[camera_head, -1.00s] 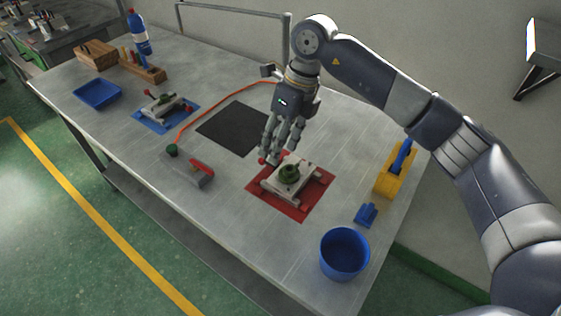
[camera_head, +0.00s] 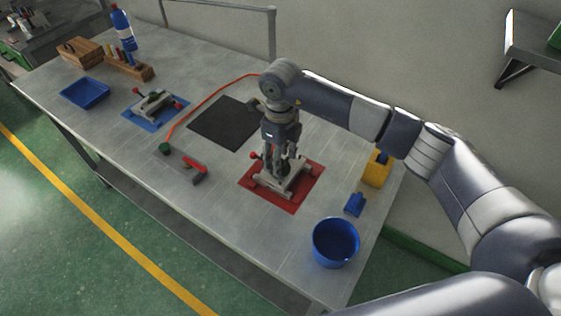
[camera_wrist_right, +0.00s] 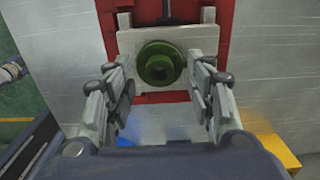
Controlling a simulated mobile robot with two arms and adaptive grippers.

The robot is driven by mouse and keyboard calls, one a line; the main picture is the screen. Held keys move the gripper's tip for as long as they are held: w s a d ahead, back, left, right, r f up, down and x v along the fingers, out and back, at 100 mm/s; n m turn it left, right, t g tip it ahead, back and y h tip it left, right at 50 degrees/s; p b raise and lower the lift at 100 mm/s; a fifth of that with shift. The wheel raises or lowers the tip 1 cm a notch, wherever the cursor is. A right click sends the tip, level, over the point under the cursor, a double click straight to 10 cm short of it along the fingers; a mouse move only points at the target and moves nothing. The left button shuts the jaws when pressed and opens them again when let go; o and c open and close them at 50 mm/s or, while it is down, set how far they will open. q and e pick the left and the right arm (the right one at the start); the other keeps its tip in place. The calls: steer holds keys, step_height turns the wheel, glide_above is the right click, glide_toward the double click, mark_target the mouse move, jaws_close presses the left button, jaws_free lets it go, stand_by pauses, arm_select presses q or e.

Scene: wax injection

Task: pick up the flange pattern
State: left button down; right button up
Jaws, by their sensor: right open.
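The flange pattern (camera_wrist_right: 160,63) is a round green wax piece with a hub and a central hole, seen in the right wrist view. It sits on a light grey mould block (camera_wrist_right: 185,40) on a red mat (camera_head: 293,205). My right gripper (camera_head: 281,168) points down over the block in the head view and mostly hides the pattern there. In the right wrist view the right gripper (camera_wrist_right: 163,80) is open, with one finger on each side of the pattern. I see no finger touching the pattern. My left gripper is not in view.
A blue bin (camera_head: 336,243), a small blue block (camera_head: 354,204) and a yellow holder (camera_head: 376,172) stand right of the mat. A black mat (camera_head: 222,124), a red-handled tool (camera_head: 194,166) and a second mould on a blue mat (camera_head: 140,117) lie left.

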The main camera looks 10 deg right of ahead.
steer(key=shift+f, duration=0.35)
steer(key=c, duration=1)
steer(key=shift+c, duration=0.2)
steer(key=shift+r, duration=0.1)
